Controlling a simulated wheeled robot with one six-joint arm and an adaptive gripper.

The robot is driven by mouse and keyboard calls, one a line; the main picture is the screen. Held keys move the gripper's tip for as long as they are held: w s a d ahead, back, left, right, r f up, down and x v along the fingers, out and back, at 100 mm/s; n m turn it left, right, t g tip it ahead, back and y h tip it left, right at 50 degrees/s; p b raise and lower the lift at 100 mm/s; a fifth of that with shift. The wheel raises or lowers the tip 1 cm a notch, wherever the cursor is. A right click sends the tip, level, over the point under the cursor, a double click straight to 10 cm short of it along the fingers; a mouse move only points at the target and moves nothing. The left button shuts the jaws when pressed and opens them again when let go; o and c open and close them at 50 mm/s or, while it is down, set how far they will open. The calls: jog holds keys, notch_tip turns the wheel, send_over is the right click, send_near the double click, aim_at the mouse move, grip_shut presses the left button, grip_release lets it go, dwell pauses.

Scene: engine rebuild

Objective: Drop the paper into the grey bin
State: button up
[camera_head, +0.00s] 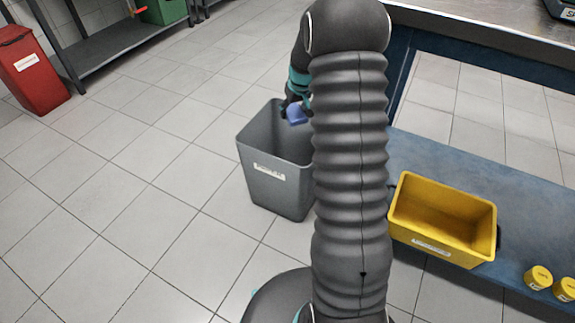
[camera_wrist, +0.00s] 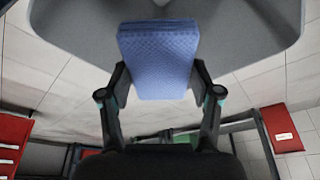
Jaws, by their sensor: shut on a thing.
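A blue folded paper with a fine textured surface (camera_wrist: 158,62) is held between the two fingers of my gripper (camera_wrist: 160,82) in the wrist view. The paper also shows as a small blue piece (camera_head: 297,115) in the head view, at the mouth of the grey bin. The grey bin (camera_head: 275,187) stands on the floor with a white label on its front. My gripper (camera_head: 293,103) is over the bin's far rim area, and my arm covers the bin's right side. The bin's grey wall (camera_wrist: 235,50) fills the top of the wrist view behind the paper. The bin's inside bottom is hidden.
A yellow bin (camera_head: 430,247) sits on a blue low shelf (camera_head: 440,160) at the right, with yellow caps (camera_head: 538,278) near it. A red bin (camera_head: 30,70) and a shelf with a green crate (camera_head: 163,12) stand at the back left. The tiled floor left of the grey bin is clear.

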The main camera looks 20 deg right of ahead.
notch_tip(320, 180, down, 5)
jog(key=shift+r+b, duration=0.1)
jog(key=shift+b, duration=1.1)
jog(key=o, duration=1.2)
jog(key=shift+r, duration=0.1)
jog(key=v, duration=1.1)
jog(key=shift+s+r, duration=0.1)
jog(key=shift+r, duration=0.05)
jog(key=shift+s+r, duration=0.1)
jog(key=shift+r, duration=0.1)
jog(key=shift+a, duration=0.1)
